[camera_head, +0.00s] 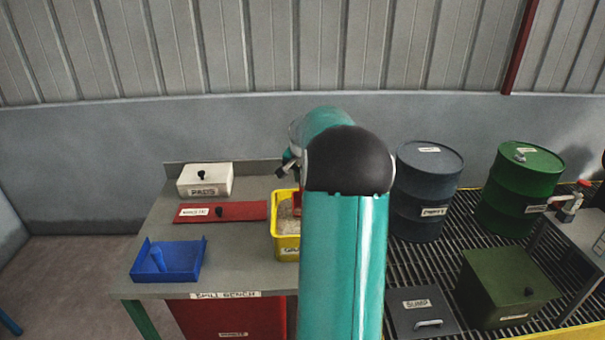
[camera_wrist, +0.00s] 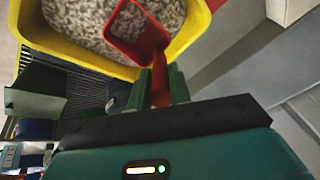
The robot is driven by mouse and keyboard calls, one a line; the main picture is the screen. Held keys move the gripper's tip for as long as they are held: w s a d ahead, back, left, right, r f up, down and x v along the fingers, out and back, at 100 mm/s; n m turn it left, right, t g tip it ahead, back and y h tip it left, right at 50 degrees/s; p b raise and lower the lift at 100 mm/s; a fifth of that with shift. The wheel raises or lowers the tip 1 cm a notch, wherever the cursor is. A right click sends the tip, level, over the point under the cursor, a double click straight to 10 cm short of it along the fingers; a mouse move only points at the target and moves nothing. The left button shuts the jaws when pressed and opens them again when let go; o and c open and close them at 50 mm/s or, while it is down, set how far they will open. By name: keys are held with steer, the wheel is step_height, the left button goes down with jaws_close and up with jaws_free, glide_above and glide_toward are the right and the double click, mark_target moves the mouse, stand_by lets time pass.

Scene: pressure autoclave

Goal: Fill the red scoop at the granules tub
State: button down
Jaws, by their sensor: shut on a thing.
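The yellow granules tub (camera_head: 286,246) stands on the right part of the spill bench, partly hidden behind my teal arm. It holds grey-white granules (camera_head: 286,213). In the wrist view the tub's yellow rim (camera_wrist: 52,48) surrounds the speckled granules (camera_wrist: 84,25). My gripper (camera_wrist: 163,84) is shut on the handle of the red scoop (camera_wrist: 137,32). The scoop's head is over or in the granules, inside the tub's rim. In the head view only a red sliver of the scoop (camera_head: 297,203) shows beside my arm.
A dark blue drum (camera_head: 425,195) and green drum (camera_head: 519,195) stand on grating to the right.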

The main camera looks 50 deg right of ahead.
steer(key=shift+f, duration=1.35)
steer(key=shift+g+y, duration=0.3)
steer(key=s+a, duration=0.1)
steer(key=a, duration=0.1)
steer(key=s+a, duration=0.1)
steer(key=s, duration=0.1)
steer(key=shift+a+r, duration=0.1)
steer(key=shift+a, duration=0.25)
steer(key=shift+w+d+r+g+y, duration=0.2)
steer(key=shift+d+g+y, duration=0.1)
steer(key=shift+y, duration=0.1)
steer(key=shift+w+d+r+g+y, duration=0.35)
steer(key=shift+w+d+r, duration=0.15)
steer(key=shift+r, duration=0.4)
steer(key=shift+w+d+r+g+y, duration=0.3)
steer(key=shift+w+d+r, duration=0.25)
steer(key=shift+r, duration=0.4)
steer(key=shift+w+d+r+g+y, duration=0.3)
steer(key=shift+d+r, duration=0.3)
steer(key=shift+r, duration=0.3)
steer(key=shift+w+d+r, duration=0.15)
steer(key=shift+d+r, duration=0.05)
steer(key=shift+r, duration=0.6)
steer(key=shift+w+d+r, duration=0.15)
steer(key=shift+w+r, duration=0.05)
steer(key=shift+r, duration=0.65)
steer(key=shift+w+d+r, duration=0.15)
steer(key=shift+d+r, duration=0.05)
steer(key=shift+r, duration=0.6)
